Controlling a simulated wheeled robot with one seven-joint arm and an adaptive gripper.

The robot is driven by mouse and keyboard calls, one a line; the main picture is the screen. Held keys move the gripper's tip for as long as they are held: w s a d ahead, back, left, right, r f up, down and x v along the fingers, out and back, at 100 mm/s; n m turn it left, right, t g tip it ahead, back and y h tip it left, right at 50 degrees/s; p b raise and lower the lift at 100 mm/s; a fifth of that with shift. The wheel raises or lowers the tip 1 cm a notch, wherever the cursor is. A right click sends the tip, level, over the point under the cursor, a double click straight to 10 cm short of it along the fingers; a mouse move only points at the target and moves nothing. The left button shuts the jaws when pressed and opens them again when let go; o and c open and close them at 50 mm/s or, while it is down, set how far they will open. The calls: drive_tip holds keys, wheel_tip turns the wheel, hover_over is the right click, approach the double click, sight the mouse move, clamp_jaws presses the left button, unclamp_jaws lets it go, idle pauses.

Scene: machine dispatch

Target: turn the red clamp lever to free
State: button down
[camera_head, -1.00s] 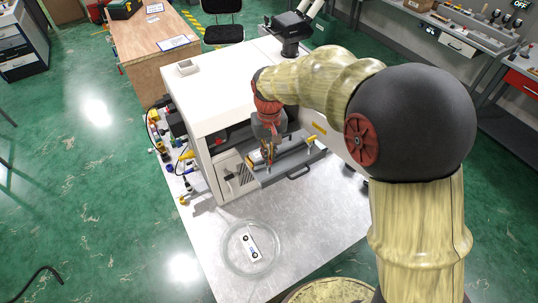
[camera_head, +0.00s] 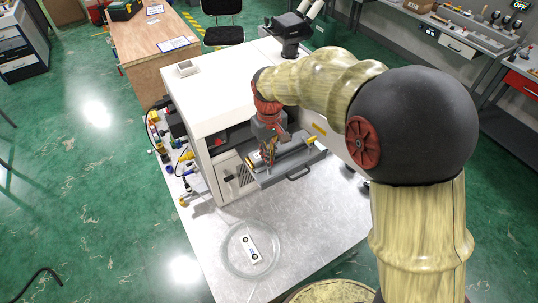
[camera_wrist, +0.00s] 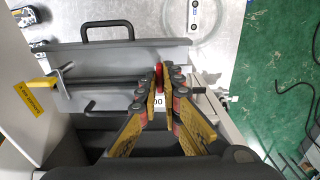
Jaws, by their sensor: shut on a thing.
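The red clamp lever (camera_wrist: 159,76) shows in the wrist view as a small red piece between my fingertips. My gripper (camera_wrist: 161,88) is shut on it, with one finger on each side. In the head view my gripper (camera_head: 267,153) points down at the front of the white machine (camera_head: 212,91), over a grey tray-like fixture (camera_wrist: 122,54). The lever's lower part is hidden by the fingers. I cannot tell its exact angle.
A yellow-tipped clamp arm (camera_wrist: 50,80) sits at the fixture's other end. The fixture has a black handle (camera_head: 298,174). A round clear dish (camera_head: 233,264) with a white part (camera_head: 250,247) lies on the metal table (camera_head: 312,218). Small items crowd the machine's left side.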

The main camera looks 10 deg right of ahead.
drive_tip(key=c, duration=2)
unclamp_jaws()
drive_tip(key=shift+r, duration=0.1)
wheel_tip(320, 180, up, 12)
drive_tip(key=shift+f, duration=0.1)
drive_tip(key=s+d+f+m+t+b, duration=0.1)
drive_tip(key=s+d+f+t+b, duration=0.1)
drive_tip(key=s+f+b, duration=0.4)
drive_tip(key=s+d+f+m+t+b, duration=0.1)
drive_tip(key=s+d+f+m+b, duration=0.1)
drive_tip(key=s+d+f+b, duration=0.3)
drive_tip(key=s+d+f+m+t+b, duration=0.1)
drive_tip(key=s+d+f+t+b, duration=0.1)
drive_tip(key=s+d+f+b, duration=0.2)
drive_tip(key=shift+s+f+m+t+b, duration=0.15)
drive_tip(key=shift+s+f+b, duration=0.4)
drive_tip(key=shift+s+b, duration=0.85)
drive_tip(key=shift+s+f+m+t+b, duration=0.1)
drive_tip(key=shift+s+f+b, duration=0.45)
drive_tip(key=shift+s+b, duration=0.85)
drive_tip(key=shift+s+f+m+t+b, duration=0.15)
drive_tip(key=shift+s+f+b, duration=0.55)
drive_tip(key=shift+s, duration=1.2)
